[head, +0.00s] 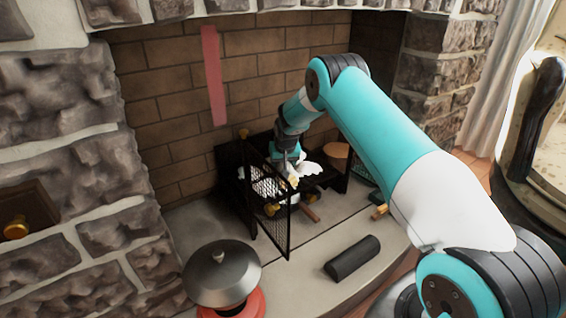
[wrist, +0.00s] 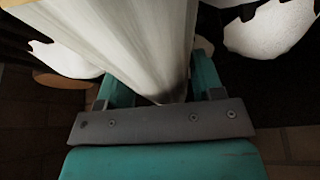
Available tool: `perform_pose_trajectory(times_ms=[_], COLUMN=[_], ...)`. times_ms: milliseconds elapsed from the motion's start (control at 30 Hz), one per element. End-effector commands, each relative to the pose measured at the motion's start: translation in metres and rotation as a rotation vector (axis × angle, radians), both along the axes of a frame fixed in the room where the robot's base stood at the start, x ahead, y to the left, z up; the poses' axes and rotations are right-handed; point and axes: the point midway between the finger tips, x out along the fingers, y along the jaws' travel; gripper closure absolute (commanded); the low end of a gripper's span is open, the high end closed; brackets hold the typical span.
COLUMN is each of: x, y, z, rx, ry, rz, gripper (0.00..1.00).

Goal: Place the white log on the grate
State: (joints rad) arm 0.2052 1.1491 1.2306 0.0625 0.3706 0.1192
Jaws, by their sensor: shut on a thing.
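My gripper (head: 288,160) is inside the fireplace, low over the black grate (head: 312,182). In the wrist view its teal fingers (wrist: 162,88) are shut on the white log (wrist: 120,45), a pale, streaked piece that runs up and away from the jaws. In the head view only a small pale end of the log (head: 293,181) shows below the gripper. White ragged-edged pieces lie close by, one at the left (wrist: 65,58) and one at the right (wrist: 272,28) in the wrist view. I cannot tell whether the log touches the grate; the screen and gripper hide part of it.
A black mesh screen (head: 266,200) stands at the front left of the grate. A dark cylinder (head: 352,258) lies on the stone hearth. A lidded pot (head: 222,275) stands at the front left. A round brown wood end (head: 335,150) is right of the gripper.

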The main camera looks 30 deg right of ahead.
Motion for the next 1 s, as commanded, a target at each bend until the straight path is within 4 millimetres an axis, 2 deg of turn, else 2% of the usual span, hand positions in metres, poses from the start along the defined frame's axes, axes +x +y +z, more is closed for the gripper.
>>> perform_pose_trajectory(times_ms=[800, 833, 933, 967, 1000], x=[0.0, 0.0, 0.0, 0.0, 0.0], y=[0.0, 0.0, 0.0, 0.0, 0.0], z=[-0.01, -0.01, -0.01, -0.01, -0.01], rx=[0.0, 0.0, 0.0, 0.0, 0.0], ry=[-0.001, -0.001, -0.001, -0.001, 0.0], rz=[0.0, 0.0, 0.0, 0.0, 0.0], gripper=[0.77, 0.37, 0.14, 0.09, 0.09])
